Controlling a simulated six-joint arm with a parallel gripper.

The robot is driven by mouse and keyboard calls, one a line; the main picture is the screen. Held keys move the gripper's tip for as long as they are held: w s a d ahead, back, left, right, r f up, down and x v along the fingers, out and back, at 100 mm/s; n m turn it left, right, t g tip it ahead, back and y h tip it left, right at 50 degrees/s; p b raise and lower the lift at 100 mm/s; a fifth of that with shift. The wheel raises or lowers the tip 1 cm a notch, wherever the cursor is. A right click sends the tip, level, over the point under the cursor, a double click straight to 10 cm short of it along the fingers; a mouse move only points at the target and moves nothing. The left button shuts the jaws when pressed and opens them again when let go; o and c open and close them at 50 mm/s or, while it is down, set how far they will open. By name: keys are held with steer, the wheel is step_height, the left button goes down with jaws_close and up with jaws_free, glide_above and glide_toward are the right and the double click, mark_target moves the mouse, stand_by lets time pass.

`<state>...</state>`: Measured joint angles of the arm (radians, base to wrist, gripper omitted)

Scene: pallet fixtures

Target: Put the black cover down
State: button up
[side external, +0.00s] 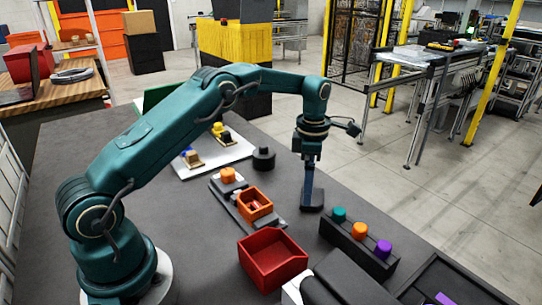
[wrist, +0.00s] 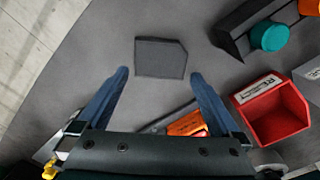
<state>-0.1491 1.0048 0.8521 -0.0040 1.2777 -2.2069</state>
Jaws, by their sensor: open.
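The black cover (wrist: 160,57) is a dark, flat plate with one cut corner. In the wrist view it lies on the grey table just beyond my fingertips, with no finger closed on it. In the side view the cover (side external: 313,203) shows as a dark patch at the foot of my gripper (side external: 311,190), partly hidden by the fingers. My gripper also shows in the wrist view (wrist: 158,74), its two blue fingers spread apart with nothing between them. I cannot tell whether the fingertips touch the cover.
A red bin (side external: 272,262) stands nearby, beside an orange box (side external: 255,204) in a grey fixture. A dark rack (side external: 345,243) holds teal, orange and purple cylinders to the right. A white board (side external: 212,158) with small parts lies behind. Bare table surrounds the cover.

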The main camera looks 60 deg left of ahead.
step_height(320, 180, up, 5)
steer(key=shift+r, duration=0.1)
steer(key=s+d+r+m+t, duration=0.3)
steer(key=s+d+r+m, duration=0.1)
steer(key=s+r+m, duration=0.85)
steer(key=s+d+f+m+t, duration=0.1)
steer(key=s+f+m, duration=0.1)
steer(key=s+m, duration=0.3)
steer(key=s+d+f+m+t, duration=0.1)
steer(key=s+f+m, duration=0.2)
steer(key=s+m, duration=0.3)
steer(key=m, duration=0.3)
steer(key=shift+s+t, duration=0.3)
steer(key=shift+a+m, duration=0.1)
steer(key=shift+m, duration=0.15)
